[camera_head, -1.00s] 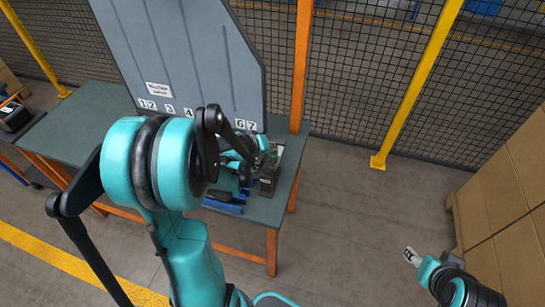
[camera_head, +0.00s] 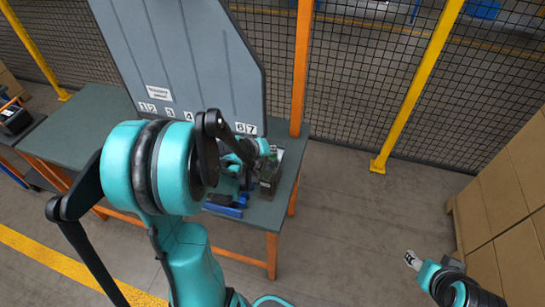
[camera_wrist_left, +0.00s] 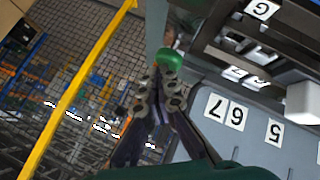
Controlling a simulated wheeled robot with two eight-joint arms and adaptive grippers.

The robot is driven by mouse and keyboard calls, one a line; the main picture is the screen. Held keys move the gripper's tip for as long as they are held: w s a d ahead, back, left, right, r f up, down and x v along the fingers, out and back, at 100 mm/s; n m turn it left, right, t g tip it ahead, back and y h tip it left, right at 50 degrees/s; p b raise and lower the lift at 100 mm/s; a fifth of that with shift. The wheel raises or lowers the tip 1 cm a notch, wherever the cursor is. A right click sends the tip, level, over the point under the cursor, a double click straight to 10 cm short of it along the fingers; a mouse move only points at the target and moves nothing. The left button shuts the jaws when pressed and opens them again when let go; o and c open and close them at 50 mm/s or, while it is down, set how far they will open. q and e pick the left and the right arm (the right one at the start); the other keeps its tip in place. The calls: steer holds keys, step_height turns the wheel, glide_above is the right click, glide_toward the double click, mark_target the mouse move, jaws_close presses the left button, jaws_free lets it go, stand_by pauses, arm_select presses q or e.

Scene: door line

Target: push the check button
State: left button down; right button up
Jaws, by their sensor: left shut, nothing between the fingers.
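A green button (camera_wrist_left: 170,60) shows in the left wrist view, right at the closed fingertips of my left gripper (camera_wrist_left: 168,76). I cannot tell whether the tips touch it or stop just short. In the head view the left gripper (camera_head: 268,150) is small and partly hidden behind my arm. It is by a dark box (camera_head: 270,179) near the right end of the table, under the grey door panel (camera_head: 195,60). The left gripper is shut and empty. My right gripper (camera_head: 412,260) is far off at the lower right, above the floor, too small to read its fingers.
The green-topped table (camera_head: 80,125) has orange legs. Number labels (camera_head: 246,128) run along the panel's lower edge. Blue parts (camera_head: 226,208) lie at the table's front. Cardboard boxes (camera_head: 510,200) stand at the right. The floor between is clear.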

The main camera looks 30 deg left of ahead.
mark_target(272, 156)
arm_select(q)
steer(key=shift+f, duration=0.1)
steer(key=shift+f+b, duration=0.4)
steer(key=shift+b, duration=0.15)
steer(key=shift+r, duration=0.1)
steer(key=shift+r+p, duration=0.35)
steer(key=shift+r, duration=0.1)
step_height(272, 156, up, 6)
steer(key=p, duration=0.4)
steer(key=shift+p, duration=0.4)
